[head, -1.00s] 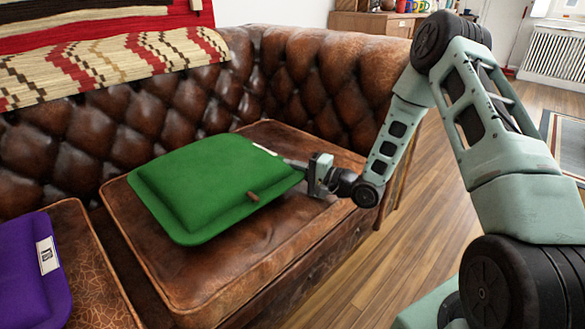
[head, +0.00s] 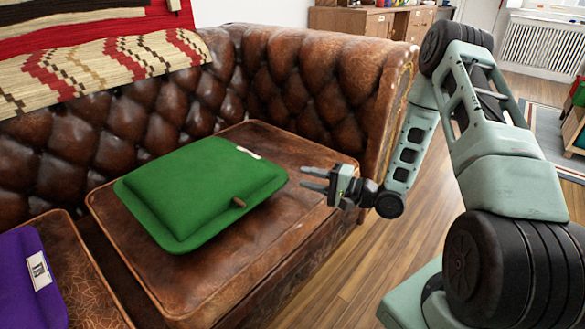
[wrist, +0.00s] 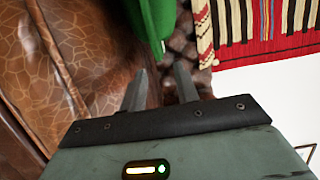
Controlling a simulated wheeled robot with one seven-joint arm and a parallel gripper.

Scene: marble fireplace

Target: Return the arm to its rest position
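My gripper (head: 314,180) is open and empty in the head view, above the right part of the brown leather seat cushion (head: 305,155). Its two fingers point left toward the green cushion (head: 200,190), with a gap between them and it. The green cushion lies flat on the seat, with a small brown tab on its near right side and a white label at its far edge. In the wrist view the two fingers (wrist: 158,90) stand apart, and part of the green cushion (wrist: 152,20) shows beyond them. My arm reaches down from the right side of the head view.
A purple cushion (head: 28,280) lies on the left seat. The tufted sofa armrest (head: 330,85) rises behind my gripper. A patterned blanket (head: 100,65) hangs over the backrest. Wooden floor (head: 340,265) is open at the right. A wooden cabinet (head: 350,20) and radiator (head: 545,45) stand behind.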

